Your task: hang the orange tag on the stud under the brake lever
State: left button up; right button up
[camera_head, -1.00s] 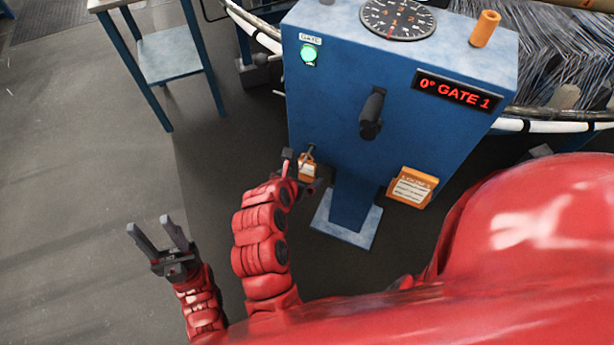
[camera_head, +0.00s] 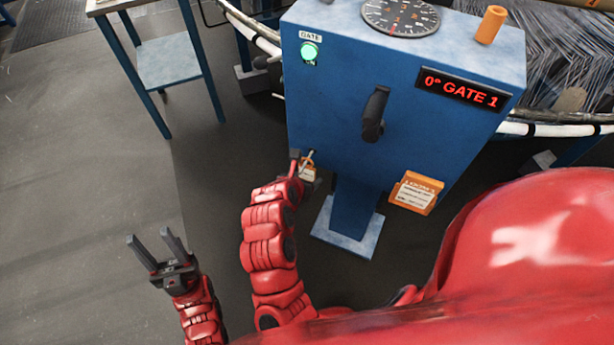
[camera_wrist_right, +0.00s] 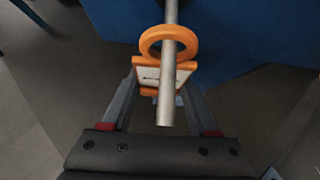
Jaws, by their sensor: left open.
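The black brake lever (camera_head: 374,115) sticks out of the front of the blue cabinet (camera_head: 335,70). The pale stud (camera_head: 309,157) projects at its lower left edge; in the right wrist view the grey stud (camera_wrist_right: 167,95) points toward the camera. The orange tag (camera_wrist_right: 150,63) has a ring on top. The ring appears to be around the stud, which passes in front of its lower edge. My right gripper (camera_wrist_right: 160,88) has its fingers against both sides of the tag. My left gripper (camera_head: 155,245) is open and empty over the floor.
An orange box with cards (camera_head: 416,192) is on the cabinet's lower right. A display reading "0° GATE 1" (camera_head: 462,89), a dial (camera_head: 400,16), an orange cylinder (camera_head: 489,25) and a green lamp (camera_head: 310,51) are above. A small table (camera_head: 170,62) stands at the left.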

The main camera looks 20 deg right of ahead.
grip_shut()
jog(key=shift+s+a, duration=0.1)
jog(key=shift+a, duration=0.05)
jog(key=shift+s+a+r+p, duration=0.3)
jog(key=shift+s+a+p, duration=0.15)
jog(key=shift+s+a, duration=0.6)
jog(key=shift+s+a+r+p, duration=0.25)
jog(key=shift+s+a+p, duration=0.15)
jog(key=shift+s+a, duration=0.6)
jog(key=shift+s+d, duration=0.1)
